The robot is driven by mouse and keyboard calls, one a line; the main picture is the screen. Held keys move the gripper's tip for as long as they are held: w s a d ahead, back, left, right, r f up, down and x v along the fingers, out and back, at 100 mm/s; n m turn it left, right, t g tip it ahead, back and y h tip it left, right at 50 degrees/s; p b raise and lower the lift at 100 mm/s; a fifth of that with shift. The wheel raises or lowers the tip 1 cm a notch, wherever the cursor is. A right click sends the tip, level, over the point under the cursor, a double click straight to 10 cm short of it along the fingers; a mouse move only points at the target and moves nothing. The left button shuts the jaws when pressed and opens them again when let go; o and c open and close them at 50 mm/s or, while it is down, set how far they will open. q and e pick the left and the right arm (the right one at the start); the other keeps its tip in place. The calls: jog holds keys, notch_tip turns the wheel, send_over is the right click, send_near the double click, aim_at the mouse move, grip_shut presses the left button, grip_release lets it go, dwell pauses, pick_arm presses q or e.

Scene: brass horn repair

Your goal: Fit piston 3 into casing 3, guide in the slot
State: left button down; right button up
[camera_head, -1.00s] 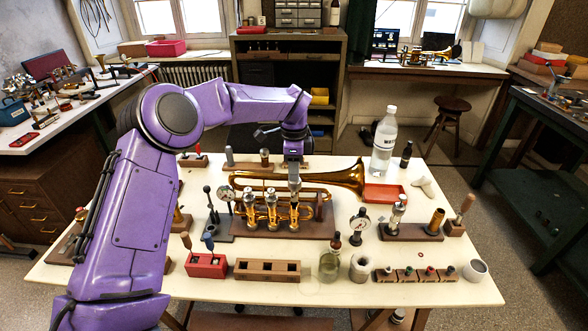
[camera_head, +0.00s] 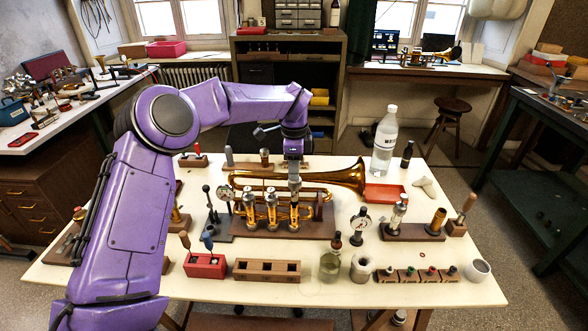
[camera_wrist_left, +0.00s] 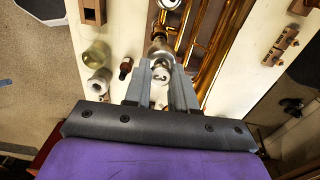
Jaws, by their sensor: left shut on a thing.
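The brass horn (camera_head: 345,180) lies on a brown wooden stand (camera_head: 262,232) in the middle of the table, its bell to the right. Its valve casings stand upright in a row; casing 3 (camera_head: 294,215) is the rightmost. My left gripper (camera_head: 294,172) points down over casing 3, shut on piston 3 (camera_head: 294,184). In the left wrist view, the cap of piston 3 (camera_wrist_left: 160,74) bears a "3" and sits between the fingers (camera_wrist_left: 161,84). Piston 3 is in line with the casing below. How deep it sits, and its guide and slot, I cannot tell. My right gripper is not in view.
A red block (camera_head: 205,266), a wooden block with holes (camera_head: 266,270), a glass jar (camera_head: 330,267) and a small-parts rack (camera_head: 415,275) line the front. A white bottle (camera_head: 384,140) stands behind the bell.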

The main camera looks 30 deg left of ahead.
pick_arm(q)
jog(key=shift+f+b, duration=3.4)
jog(key=shift+f, duration=0.05)
jog(key=c, duration=0.8)
grip_release()
jog(key=shift+c, duration=0.2)
jog(key=shift+r, duration=0.1)
notch_tip(320, 180, up, 10)
jog(key=shift+r+b, duration=0.25)
jog(key=shift+b, duration=0.1)
